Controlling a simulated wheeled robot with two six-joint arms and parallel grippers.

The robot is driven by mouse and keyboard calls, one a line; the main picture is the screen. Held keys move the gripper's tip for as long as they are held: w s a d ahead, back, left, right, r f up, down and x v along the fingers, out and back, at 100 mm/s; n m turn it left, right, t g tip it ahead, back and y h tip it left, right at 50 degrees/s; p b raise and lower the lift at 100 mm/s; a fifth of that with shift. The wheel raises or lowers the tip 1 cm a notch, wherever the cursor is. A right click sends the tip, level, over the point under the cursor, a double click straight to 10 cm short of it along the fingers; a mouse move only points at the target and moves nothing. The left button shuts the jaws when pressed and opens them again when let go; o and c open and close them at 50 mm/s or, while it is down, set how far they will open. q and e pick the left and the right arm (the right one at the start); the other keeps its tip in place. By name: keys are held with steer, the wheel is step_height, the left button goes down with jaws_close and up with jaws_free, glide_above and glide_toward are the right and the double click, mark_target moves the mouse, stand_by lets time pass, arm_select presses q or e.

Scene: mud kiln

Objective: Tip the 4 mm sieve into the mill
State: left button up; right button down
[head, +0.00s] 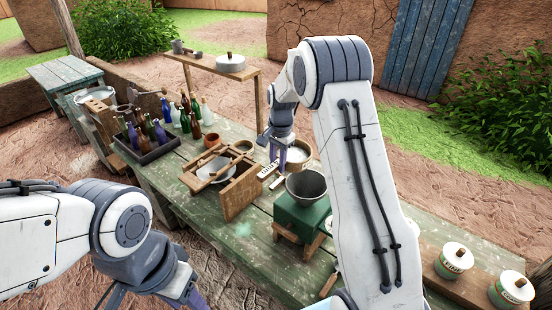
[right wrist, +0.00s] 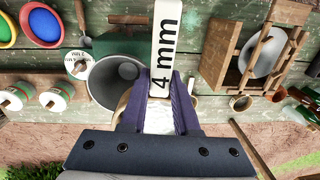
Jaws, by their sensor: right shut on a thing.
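The 4 mm sieve (head: 299,153) is round with a pale wooden rim, and a white "4 mm" tag (right wrist: 165,50) shows large in the right wrist view. My right gripper (right wrist: 158,105) has purple fingers and is shut on the sieve, whose rim is mostly hidden behind them. The mill has a grey hopper (head: 307,184) on a green body (head: 302,214). The hopper also shows in the right wrist view (right wrist: 112,82), just left of the sieve. The hopper looks empty. My left gripper (head: 192,299) is only partly in view at the bottom edge.
A wooden frame (head: 241,193) with a pale bowl stands left of the mill. A crate (head: 150,150) of several bottles is farther left. White-lidded tins (head: 453,262) stand at the right. Two coloured bowls (right wrist: 42,25) lie beyond the mill in the right wrist view.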

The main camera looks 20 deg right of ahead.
steer(key=shift+f+t+y, duration=0.2)
steer(key=shift+t+y, duration=0.1)
steer(key=shift+t, duration=0.4)
steer(key=shift+f+t+b, duration=0.25)
steer(key=shift+t+b, duration=0.05)
steer(key=shift+s+f+t+y, duration=0.1)
steer(key=shift+t+y, duration=0.3)
steer(key=shift+s+f+t+y+p, duration=0.25)
steer(key=shift+t+y, duration=0.25)
steer(key=shift+t, duration=0.3)
steer(key=shift+d+f+t+y, duration=0.2)
steer(key=shift+f+t+y, duration=0.15)
steer(key=shift+t, duration=0.25)
steer(key=s+t+y+b, duration=0.1)
steer(key=t+b, duration=0.1)
steer(key=b, duration=0.5)
steer(key=d+t+y+b, duration=0.1)
steer(key=t+b, duration=0.1)
steer(key=b, duration=0.6)
steer(key=s+t+y+b, duration=0.1)
steer(key=t+b, duration=0.1)
steer(key=b, duration=0.6)
steer(key=shift+s+d+f+t+y, duration=0.15)
steer(key=shift+s+t+y, duration=0.15)
steer(key=shift+t+y, duration=0.1)
stand_by(2.2)
